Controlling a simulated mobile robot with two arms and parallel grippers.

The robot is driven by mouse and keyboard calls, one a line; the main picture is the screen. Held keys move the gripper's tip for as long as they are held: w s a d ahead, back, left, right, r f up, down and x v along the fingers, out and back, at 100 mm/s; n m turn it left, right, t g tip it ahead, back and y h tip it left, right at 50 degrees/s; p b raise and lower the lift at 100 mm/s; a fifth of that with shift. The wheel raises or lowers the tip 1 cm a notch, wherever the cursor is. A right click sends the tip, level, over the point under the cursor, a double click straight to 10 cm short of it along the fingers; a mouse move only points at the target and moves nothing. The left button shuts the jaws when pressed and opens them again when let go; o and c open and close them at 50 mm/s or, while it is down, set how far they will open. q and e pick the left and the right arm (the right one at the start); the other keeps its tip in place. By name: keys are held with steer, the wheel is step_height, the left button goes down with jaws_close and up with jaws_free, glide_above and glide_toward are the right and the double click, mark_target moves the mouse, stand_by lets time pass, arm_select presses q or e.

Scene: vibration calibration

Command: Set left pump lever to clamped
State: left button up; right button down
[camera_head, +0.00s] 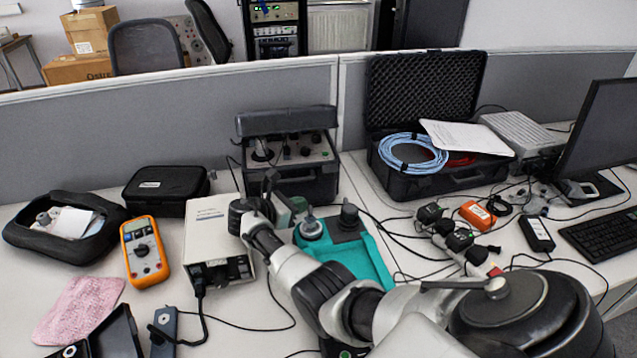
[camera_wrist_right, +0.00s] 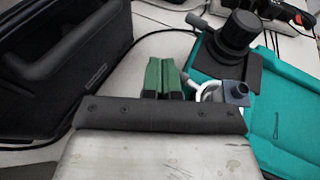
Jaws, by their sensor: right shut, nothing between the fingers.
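A teal pump unit (camera_head: 362,262) stands on the desk in the middle of the head view, with a black knob (camera_head: 349,214) and a grey round fitting (camera_head: 311,228) on top. In the right wrist view its teal body (camera_wrist_right: 290,105) is at the right, with a black knob (camera_wrist_right: 241,35) and a pale curved fitting with a dark blue-grey end (camera_wrist_right: 237,91). I cannot tell which part is the left lever or how it is set. My right gripper (camera_head: 290,209) is beside the pump's left end. Its green fingers (camera_wrist_right: 162,77) are shut and empty, left of the pale fitting. My left gripper is out of view.
A beige box (camera_head: 208,235) and an orange multimeter (camera_head: 145,252) stand left of the pump. A black instrument case (camera_head: 292,150) is close behind the gripper. An open case (camera_head: 408,187) is at the back right, and cables cross the desk.

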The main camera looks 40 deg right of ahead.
steer(key=s+d+r+p, duration=0.2)
steer(key=s+d+r, duration=0.2)
steer(key=s+r, duration=0.6)
steer(key=shift+s+d+p, duration=0.2)
steer(key=shift+s+p, duration=0.15)
steer(key=shift+p, duration=0.05)
stand_by(0.4)
